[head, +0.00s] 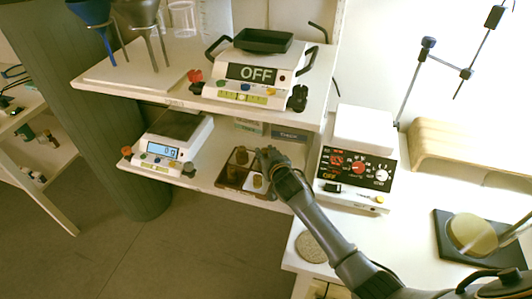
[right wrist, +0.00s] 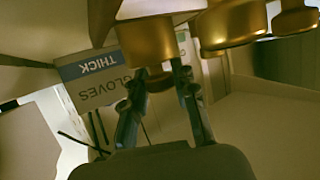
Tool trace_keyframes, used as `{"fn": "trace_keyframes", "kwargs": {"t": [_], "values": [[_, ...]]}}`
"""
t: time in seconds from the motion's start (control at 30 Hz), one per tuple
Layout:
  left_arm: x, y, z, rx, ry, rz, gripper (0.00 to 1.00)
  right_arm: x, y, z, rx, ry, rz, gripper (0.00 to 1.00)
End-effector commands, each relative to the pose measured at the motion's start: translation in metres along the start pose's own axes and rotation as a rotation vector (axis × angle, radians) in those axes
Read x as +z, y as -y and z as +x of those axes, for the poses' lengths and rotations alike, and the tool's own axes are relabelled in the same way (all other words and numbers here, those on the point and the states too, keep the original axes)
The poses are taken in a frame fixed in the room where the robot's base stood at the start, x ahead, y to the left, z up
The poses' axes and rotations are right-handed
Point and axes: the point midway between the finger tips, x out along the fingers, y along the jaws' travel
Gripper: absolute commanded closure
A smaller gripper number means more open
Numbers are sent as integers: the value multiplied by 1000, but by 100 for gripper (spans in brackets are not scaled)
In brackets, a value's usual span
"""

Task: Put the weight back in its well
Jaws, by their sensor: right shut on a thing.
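A brown tray (head: 228,186) with wells lies on the lower shelf, with brass weights (head: 241,156) in it. Another brass weight (head: 257,181) shows near its right side, by a pale patch. My right gripper (head: 266,156) is at the tray's right edge. In the right wrist view the gripper (right wrist: 160,75) is shut on a brass weight (right wrist: 148,42) by its narrow end. More brass weights (right wrist: 230,24) show beside it, close by. The fingers hide part of the held weight, and I cannot tell whether it touches the tray. My left gripper is out of view.
A lower scale (head: 185,126) reading 0 g stands left of the tray. A glove box (right wrist: 96,78) is behind the gripper. The upper shelf with a scale (head: 252,72) marked OFF overhangs. A hotplate-like device (head: 358,168) stands to the right.

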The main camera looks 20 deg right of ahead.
Motion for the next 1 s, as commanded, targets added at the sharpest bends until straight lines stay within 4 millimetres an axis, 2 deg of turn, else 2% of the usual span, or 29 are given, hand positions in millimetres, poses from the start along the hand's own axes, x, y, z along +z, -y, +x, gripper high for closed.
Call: {"fn": "trace_keyframes", "kwargs": {"t": [0.03,0.23,0.27,0.33,0.37,0.73,0.87,1.0], "values": [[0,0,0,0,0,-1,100,-6,1,0,-2,-11,0,100],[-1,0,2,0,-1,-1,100,-2,0,1,-2,-10,0,100],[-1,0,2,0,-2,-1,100,2,0,1,0,0,0,66],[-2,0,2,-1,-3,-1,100,2,0,1,0,0,0,52],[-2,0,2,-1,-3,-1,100,2,0,1,0,0,0,49],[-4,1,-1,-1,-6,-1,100,-1,0,-2,0,0,-1,49],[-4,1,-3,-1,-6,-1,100,0,0,-16,0,0,-1,49],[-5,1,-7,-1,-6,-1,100,0,0,-42,0,0,0,49]]}}
